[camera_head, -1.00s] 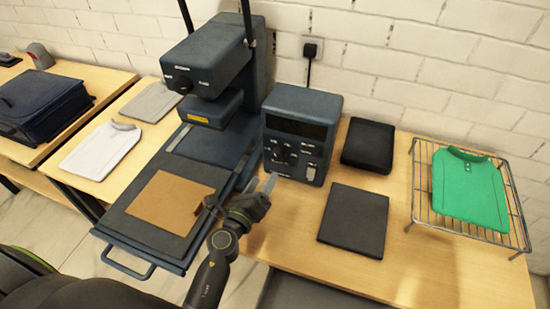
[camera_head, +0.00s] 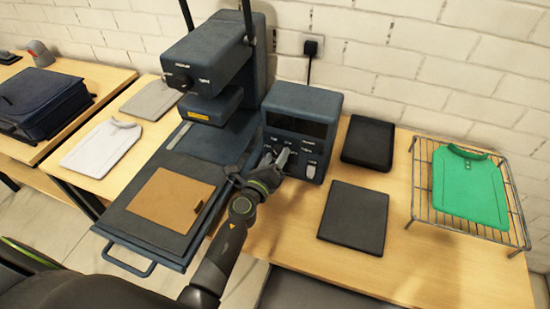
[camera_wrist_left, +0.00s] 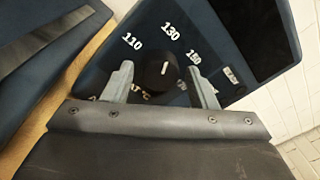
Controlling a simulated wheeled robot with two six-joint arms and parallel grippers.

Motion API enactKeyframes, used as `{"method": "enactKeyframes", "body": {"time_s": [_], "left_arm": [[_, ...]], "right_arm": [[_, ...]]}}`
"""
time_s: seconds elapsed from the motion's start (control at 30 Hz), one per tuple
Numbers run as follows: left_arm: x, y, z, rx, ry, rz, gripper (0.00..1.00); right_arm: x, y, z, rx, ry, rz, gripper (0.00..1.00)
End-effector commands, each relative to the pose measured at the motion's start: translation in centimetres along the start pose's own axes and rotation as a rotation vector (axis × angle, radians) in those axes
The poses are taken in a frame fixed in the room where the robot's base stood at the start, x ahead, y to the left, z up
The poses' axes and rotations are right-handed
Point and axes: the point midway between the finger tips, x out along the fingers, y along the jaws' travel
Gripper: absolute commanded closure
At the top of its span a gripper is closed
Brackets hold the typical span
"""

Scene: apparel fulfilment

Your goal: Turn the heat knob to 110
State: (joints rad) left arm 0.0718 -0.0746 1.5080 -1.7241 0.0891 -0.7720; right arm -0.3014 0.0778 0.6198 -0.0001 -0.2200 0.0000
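The control box (camera_head: 318,105) stands on the table beside the press, with a dark display and a front panel of controls. In the left wrist view the black round heat knob (camera_wrist_left: 155,74) sits below the white labels 110, 130 and 150. Its white mark points up, roughly toward 130. My left gripper (camera_head: 276,158) is at the panel. In the wrist view the gripper (camera_wrist_left: 160,86) is open, one finger on each side of the knob, with visible gaps. Part of the lower panel is hidden by the gripper. My right gripper is not in view.
The heat press (camera_head: 212,62) stands left of the box, with a brown sheet (camera_head: 170,199) on its lower plate. Black pads (camera_head: 354,218) lie to the right. A wire rack (camera_head: 421,205) holds a green shirt (camera_head: 470,188).

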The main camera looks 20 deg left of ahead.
Motion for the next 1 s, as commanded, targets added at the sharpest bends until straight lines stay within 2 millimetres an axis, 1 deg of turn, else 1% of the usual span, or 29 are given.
{"method": "enactKeyframes", "body": {"time_s": [0.03,0.27,0.3,0.47,0.67,0.87,1.0], "left_arm": [[-0.02,0.01,0.0,0.0,0.0,0.0,0.55],[-0.03,0.01,-0.01,0.0,0.0,0.0,0.85],[-0.03,0.01,-0.01,0.0,0.0,0.0,0.86],[-0.04,0.03,-0.02,-0.012,0.0,-0.001,0.86],[-0.04,0.07,-0.08,-0.078,-0.004,-0.004,0.86],[-0.05,0.12,-0.15,-0.218,-0.012,-0.011,0.86],[-0.05,0.15,-0.19,-0.347,-0.02,-0.018,0.86]], "right_arm": [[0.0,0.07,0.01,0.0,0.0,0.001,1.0],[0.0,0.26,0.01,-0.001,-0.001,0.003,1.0],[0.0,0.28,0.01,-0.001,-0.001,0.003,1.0],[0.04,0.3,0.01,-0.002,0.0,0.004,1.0],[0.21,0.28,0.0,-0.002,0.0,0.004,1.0],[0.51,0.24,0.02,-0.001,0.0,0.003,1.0],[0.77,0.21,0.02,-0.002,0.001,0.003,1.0]]}}
